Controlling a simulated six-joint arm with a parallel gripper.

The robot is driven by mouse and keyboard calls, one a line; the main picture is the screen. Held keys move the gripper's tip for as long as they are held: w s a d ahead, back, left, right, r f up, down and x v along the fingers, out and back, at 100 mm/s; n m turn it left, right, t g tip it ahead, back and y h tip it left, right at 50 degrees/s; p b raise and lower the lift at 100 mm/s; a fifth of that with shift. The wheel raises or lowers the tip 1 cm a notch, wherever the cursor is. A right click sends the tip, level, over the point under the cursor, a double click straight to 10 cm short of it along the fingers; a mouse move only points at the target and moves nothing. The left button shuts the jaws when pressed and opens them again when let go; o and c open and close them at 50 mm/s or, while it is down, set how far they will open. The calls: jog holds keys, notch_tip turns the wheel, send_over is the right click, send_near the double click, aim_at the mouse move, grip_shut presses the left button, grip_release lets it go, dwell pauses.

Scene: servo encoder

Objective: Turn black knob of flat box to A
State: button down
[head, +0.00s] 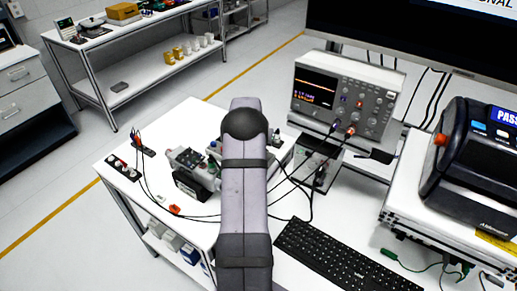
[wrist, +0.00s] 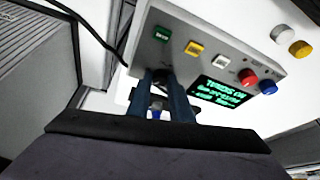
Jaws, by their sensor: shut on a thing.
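In the wrist view, the flat box (wrist: 178,61) is a tilted light grey panel with green, yellow, white, red and blue buttons and a dark display (wrist: 222,93) with green text. My gripper (wrist: 160,86) reaches its near edge with two blue-grey fingers. It is shut on the black knob (wrist: 158,77), of which only a dark bit shows between the fingers. The knob's pointer and the letter A cannot be made out. In the head view, my arm hides the gripper and the knob.
In the head view, a small device (head: 190,170) with cables stands left of my arm. An oscilloscope (head: 345,95) stands behind to the right, a keyboard (head: 345,262) lies in front right, and a black machine (head: 470,165) stands far right. Loose cables cross the white table (head: 135,205).

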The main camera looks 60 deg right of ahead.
jog(key=shift+s+n+t, duration=0.15)
jog(key=shift+n+t, duration=0.15)
jog(key=shift+n, duration=0.6)
jog(key=shift+s+d+f+n+t+b, duration=0.1)
jog(key=shift+n+t+b, duration=0.2)
jog(key=shift+n, duration=0.3)
jog(key=shift+d+n+t+b, duration=0.1)
jog(key=shift+n+t+b, duration=0.15)
jog(key=shift+n, duration=0.35)
jog(key=n+y+b, duration=0.1)
jog(key=n+b, duration=0.1)
jog(key=shift+n+t+b, duration=0.25)
jog(key=shift+n+b, duration=0.05)
jog(key=shift+b, duration=0.1)
jog(key=shift+s+n+y+b, duration=0.1)
jog(key=shift+n+y+b, duration=0.2)
jog(key=shift+n+b, duration=0.3)
jog(key=c, duration=1.6)
grip_release()
jog(key=shift+r+p, duration=0.25)
jog(key=shift+p, duration=0.2)
